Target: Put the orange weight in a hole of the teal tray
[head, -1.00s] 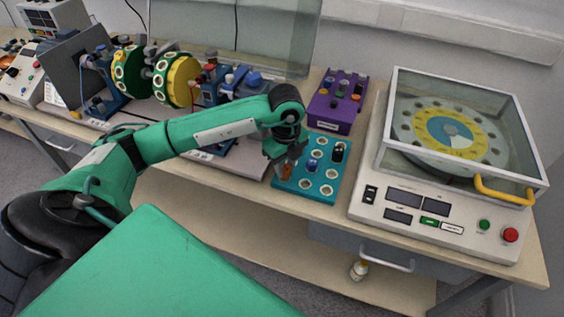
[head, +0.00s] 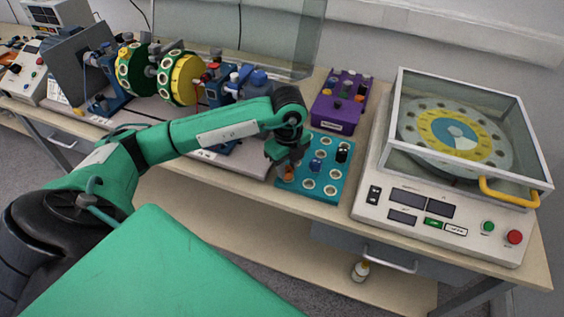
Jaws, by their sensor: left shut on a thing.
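The teal tray (head: 318,187) lies near the front edge of the bench. It has rows of white-rimmed holes, and a blue weight (head: 316,165) and a black weight (head: 342,153) stand in it. My left gripper (head: 287,168) points down over the tray's left side, shut on the orange weight (head: 289,174). The orange weight is at a hole in the left column. Its upper part is hidden by the fingers, and I cannot tell how deep it sits. My right gripper is not in view.
A purple block (head: 340,103) with several knobs or weights stands behind the tray. A white machine with a clear-lidded box (head: 460,130) and yellow handle is close on the right. A rotor rig with a yellow disc (head: 181,79) stands behind my left arm.

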